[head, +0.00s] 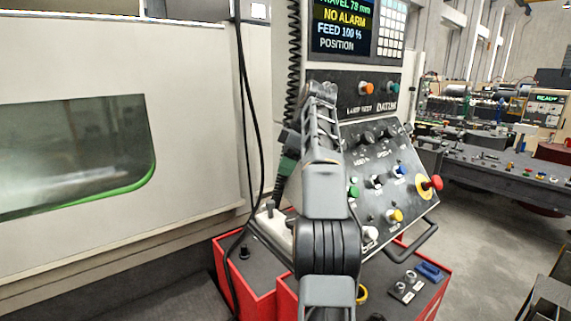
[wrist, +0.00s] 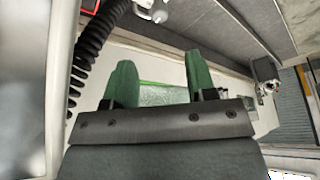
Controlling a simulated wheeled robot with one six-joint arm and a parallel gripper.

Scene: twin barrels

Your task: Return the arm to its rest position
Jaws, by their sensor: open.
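My gripper (wrist: 160,62) shows in the wrist view with two green fingers spread apart and nothing between them. Beyond the fingers the wrist view shows a pale machine panel and a window with a green edge. In the head view my grey arm rises from the bottom centre, in front of the control panel (head: 385,185). It hides part of that panel.
A black coiled cable (head: 293,60) hangs close left of my arm and also shows near the gripper in the wrist view (wrist: 88,45). A thin black cable hangs further left. A red cabinet (head: 262,308) stands below. Open floor (head: 490,235) lies right.

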